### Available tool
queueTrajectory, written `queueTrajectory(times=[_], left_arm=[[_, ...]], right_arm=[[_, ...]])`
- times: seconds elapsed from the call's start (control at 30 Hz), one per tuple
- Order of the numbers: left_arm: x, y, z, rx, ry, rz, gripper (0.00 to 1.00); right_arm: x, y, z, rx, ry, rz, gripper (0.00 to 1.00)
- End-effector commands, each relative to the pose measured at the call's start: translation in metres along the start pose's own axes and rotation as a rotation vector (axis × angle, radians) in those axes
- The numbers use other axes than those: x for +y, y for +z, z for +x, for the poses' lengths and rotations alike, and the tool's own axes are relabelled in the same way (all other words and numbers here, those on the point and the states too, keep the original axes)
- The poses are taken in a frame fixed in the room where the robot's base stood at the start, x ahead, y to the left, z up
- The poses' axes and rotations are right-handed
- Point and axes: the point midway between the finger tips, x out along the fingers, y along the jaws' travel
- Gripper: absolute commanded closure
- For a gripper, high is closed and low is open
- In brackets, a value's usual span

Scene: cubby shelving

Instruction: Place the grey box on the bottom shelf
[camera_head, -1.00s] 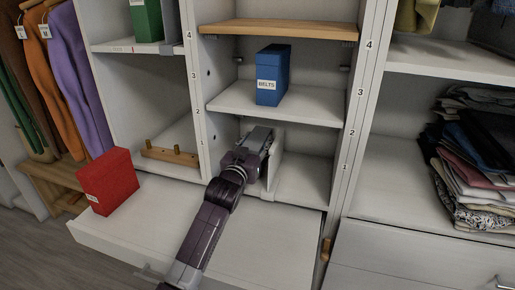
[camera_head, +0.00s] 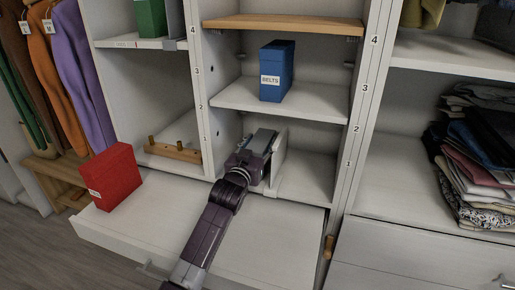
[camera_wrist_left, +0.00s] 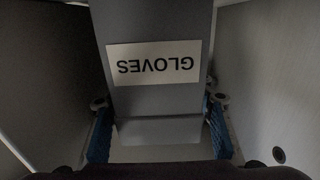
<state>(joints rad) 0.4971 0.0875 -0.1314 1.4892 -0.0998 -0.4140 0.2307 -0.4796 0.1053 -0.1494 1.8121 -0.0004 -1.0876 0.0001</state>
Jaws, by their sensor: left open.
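The grey box (camera_head: 262,141) stands in the bottom compartment of the middle cubby, on the bottom shelf (camera_head: 305,180). In the left wrist view the grey box (camera_wrist_left: 155,85) fills the upper middle, with a white label reading GLOVES upside down. My left gripper (camera_head: 250,160) reaches into that compartment at the near side of the box. In the wrist view the blue-padded fingers of my left gripper (camera_wrist_left: 158,138) are spread apart, one on each side of the box's near end. Whether a pad touches the box cannot be told. My right gripper is not in view.
A white upright panel (camera_head: 279,160) stands just right of the gripper. A blue BELTS box (camera_head: 277,72) sits on the shelf above. A red box (camera_head: 114,177) stands on the white surface in front at left. A wooden peg rail (camera_head: 172,152) lies left of the cubby wall.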

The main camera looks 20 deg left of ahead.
Motion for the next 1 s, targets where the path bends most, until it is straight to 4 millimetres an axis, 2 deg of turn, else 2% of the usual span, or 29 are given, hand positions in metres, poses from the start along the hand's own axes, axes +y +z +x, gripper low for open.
queueTrajectory(times=[0.17,0.4,0.7,1.0], left_arm=[[0.0,-0.001,-0.015,0.001,0.0,0.0,0.51],[0.0,-0.001,-0.058,-0.001,0.0,0.001,0.51],[0.0,-0.001,-0.106,0.0,0.0,0.0,0.51],[0.0,-0.002,-0.12,0.001,0.0,0.0,0.51]], right_arm=[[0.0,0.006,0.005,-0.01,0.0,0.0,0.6],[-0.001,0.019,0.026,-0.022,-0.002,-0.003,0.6],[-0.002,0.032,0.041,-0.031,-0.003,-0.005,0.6],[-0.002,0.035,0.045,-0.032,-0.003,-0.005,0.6]])
